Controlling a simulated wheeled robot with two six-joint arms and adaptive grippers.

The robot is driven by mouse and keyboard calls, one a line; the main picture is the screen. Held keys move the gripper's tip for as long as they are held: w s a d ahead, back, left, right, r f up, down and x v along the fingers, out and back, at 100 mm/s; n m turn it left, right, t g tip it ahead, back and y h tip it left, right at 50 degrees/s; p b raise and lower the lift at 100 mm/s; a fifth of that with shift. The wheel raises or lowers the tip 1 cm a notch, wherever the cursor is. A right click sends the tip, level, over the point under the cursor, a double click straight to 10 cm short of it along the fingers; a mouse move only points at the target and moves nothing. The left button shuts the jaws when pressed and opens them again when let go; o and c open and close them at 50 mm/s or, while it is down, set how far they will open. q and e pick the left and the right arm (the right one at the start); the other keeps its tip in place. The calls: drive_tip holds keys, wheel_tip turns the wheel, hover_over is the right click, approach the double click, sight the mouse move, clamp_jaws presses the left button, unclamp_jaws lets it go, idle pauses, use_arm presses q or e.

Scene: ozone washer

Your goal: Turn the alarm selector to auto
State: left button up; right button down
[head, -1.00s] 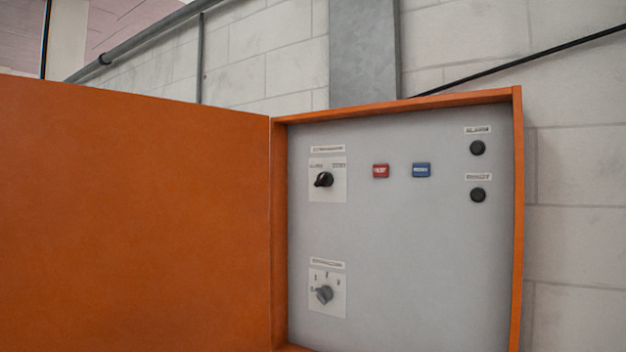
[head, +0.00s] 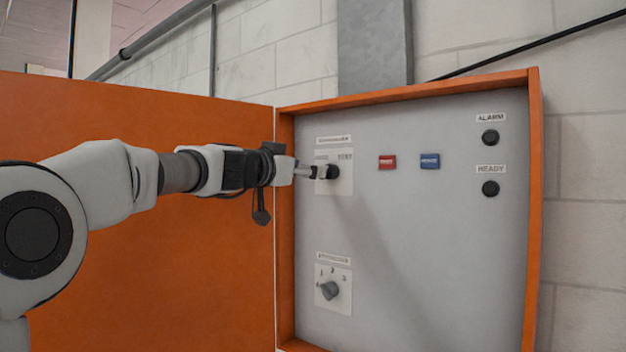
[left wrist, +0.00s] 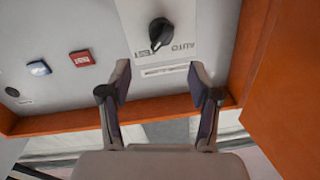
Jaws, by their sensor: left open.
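The alarm selector is a black rotary knob (head: 333,172) on a white plate at the upper left of the grey panel. It also shows in the left wrist view (left wrist: 161,33), where the picture is upside down. There the word AUTO stands beside the knob, and its white mark points down and slightly left, away from AUTO. My left gripper (head: 318,172) is at the knob's left side in the head view. In the wrist view its fingers (left wrist: 162,78) are open and empty, with the knob beyond their tips. Contact cannot be told. My right gripper is out of view.
A grey selector (head: 329,290) sits lower on the panel. A red button (head: 387,162), a blue button (head: 430,161) and two black round fittings are to the right. The orange cabinet rim (head: 535,220) frames the panel, and the open orange door (head: 180,270) stands left.

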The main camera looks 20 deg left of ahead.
sight(328, 172)
use_arm(q)
drive_tip(key=p+x, duration=0.5)
drive_tip(key=x, duration=0.2)
drive_tip(key=shift+w+f, duration=0.3)
drive_tip(key=shift+f, duration=0.05)
drive_tip(key=shift+a, duration=0.1)
drive_tip(key=c, duration=1.2)
